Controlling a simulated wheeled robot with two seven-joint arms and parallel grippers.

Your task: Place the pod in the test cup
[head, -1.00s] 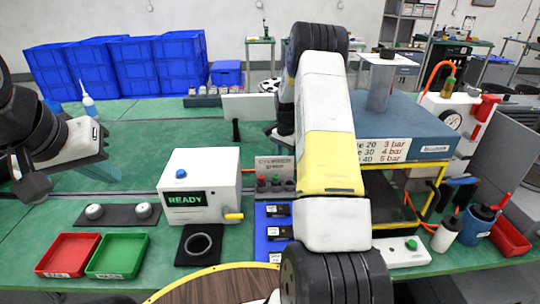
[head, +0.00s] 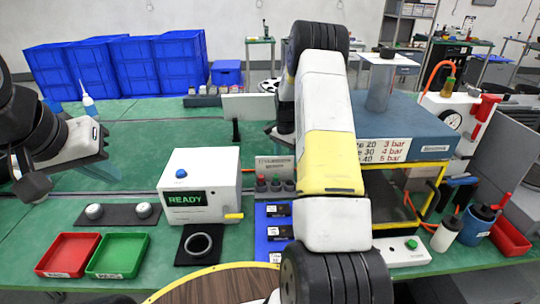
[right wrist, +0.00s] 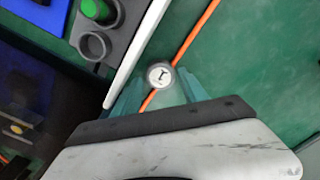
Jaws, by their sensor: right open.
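The test cup (head: 200,243) is a dark ring with a grey rim on a black mat, in front of the white box marked READY. In the right wrist view a small round piece (right wrist: 160,74) with a white face and a dark mark sits between the fingertips of my right gripper (right wrist: 158,85); I cannot tell if it is the pod. The right gripper is open around it, with no visible grip. In the head view my right arm hides most of that gripper. My left gripper (head: 108,162) is open and empty over the table at left, far from the cup.
The READY box (head: 200,185) stands behind the cup. A red tray (head: 68,274) and a green tray (head: 118,275) lie at left front. A blue tray (head: 263,240) is right of the cup. An orange line (right wrist: 195,40) runs under the right gripper.

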